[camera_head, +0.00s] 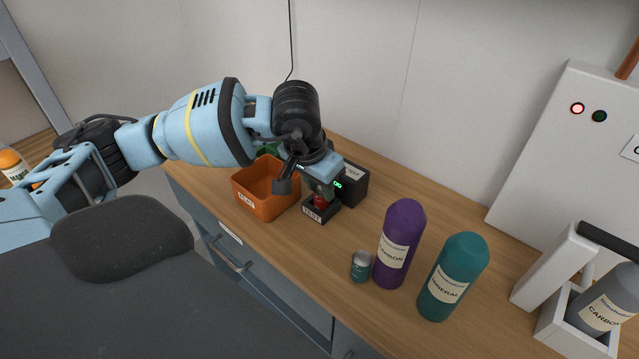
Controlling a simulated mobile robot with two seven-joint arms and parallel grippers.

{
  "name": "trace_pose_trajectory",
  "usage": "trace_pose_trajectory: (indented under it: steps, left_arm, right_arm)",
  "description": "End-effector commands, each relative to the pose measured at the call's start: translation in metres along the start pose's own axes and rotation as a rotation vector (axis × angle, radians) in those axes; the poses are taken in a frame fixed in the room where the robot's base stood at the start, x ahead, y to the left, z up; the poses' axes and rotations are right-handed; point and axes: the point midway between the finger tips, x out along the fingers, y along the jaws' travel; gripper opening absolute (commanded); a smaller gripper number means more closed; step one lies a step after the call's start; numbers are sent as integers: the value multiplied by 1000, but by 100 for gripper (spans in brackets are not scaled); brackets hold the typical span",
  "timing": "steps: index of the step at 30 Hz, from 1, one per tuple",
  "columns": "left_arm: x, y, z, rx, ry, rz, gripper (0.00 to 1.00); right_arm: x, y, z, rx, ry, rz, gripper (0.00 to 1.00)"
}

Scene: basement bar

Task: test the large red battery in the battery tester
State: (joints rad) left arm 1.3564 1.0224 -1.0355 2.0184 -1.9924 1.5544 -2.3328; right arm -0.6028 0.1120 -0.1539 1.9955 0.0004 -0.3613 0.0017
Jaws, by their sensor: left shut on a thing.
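The battery tester (352,186) is a dark box with a lit green mark, on the wooden counter. A small open dark tray (312,213) with a label sits at its front. The red battery (320,202) stands in or just over this tray; I cannot tell whether it rests on the bottom. My left gripper (314,188) reaches down from above and is shut on the red battery, with the wrist hiding its upper part. My right gripper is not in view.
An orange bin (262,193) stands close left of the tester. A small teal can (361,266), a purple bottle (400,243) and a teal bottle (453,276) stand to the right. A white machine (565,165) is at the far right. The counter between tester and bottles is clear.

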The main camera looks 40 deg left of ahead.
Motion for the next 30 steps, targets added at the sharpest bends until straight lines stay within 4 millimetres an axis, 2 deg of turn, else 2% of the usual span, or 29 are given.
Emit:
trace_pose_trajectory:
  steps: [2, 3, 9, 16, 20, 30]
  left_arm:
    - [0, 0, 0, 0, 1, 0, 4]
    - [0, 0, 0, 0, 1, 0, 32]
    - [0, 0, 0, 0, 0, 0, 55]
    - [0, 0, 0, 0, -1, 0, 55]
    - [-8, 0, -1, 0, 2, 0, 55]
    - [-59, 0, -1, 0, 3, 0, 55]
  right_arm:
    - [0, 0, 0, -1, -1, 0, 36]
    - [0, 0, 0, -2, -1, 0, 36]
    - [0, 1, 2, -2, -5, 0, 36]
    - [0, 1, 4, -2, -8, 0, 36]
    - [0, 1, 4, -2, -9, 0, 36]
    - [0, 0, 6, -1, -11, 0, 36]
